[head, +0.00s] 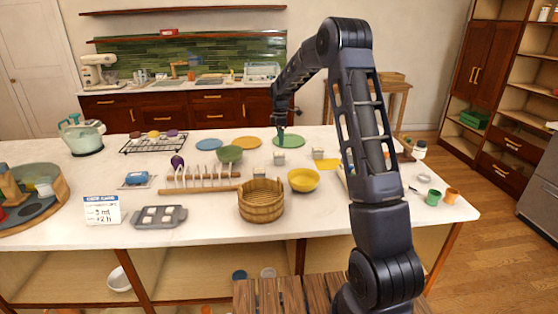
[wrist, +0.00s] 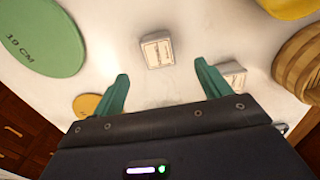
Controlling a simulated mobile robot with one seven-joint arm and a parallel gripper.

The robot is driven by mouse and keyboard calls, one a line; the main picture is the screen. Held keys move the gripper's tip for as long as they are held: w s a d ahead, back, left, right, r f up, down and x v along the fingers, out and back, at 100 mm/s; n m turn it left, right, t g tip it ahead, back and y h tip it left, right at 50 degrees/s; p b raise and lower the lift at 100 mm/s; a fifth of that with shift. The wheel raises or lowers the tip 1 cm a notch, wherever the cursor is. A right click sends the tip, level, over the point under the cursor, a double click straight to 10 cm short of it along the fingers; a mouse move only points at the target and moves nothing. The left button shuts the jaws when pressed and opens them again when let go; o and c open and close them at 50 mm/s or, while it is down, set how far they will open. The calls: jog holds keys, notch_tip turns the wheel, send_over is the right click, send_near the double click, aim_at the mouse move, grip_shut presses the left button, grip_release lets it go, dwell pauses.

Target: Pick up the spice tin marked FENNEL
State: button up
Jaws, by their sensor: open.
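Two small pale tins stand on the white counter. One tin (wrist: 157,49) shows in the wrist view ahead of my gripper (wrist: 161,72), roughly in line with the gap between its green fingers. The other tin (wrist: 233,75) is just right of the right finger and partly hidden by it. Both carry pale labels with print too small to read, so I cannot tell which is FENNEL. The head view also shows small grey-white tins near the green disc (head: 279,158) and behind the basket (head: 259,172). My gripper (head: 281,138) is open and empty, above the counter by the green disc.
A yellow bowl (head: 303,180) and a wooden basket (head: 262,203) stand nearer the front. A rack (head: 205,180) and a green bowl (head: 229,154) are to the left. Bare counter surrounds the first tin.

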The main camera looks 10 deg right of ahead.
aim_at(279, 154)
jog(key=f, duration=1.1)
jog(key=shift+w+a+f, duration=0.1)
jog(key=shift+w+a, duration=0.15)
jog(key=shift+a, duration=0.05)
jog(key=c, duration=1.1)
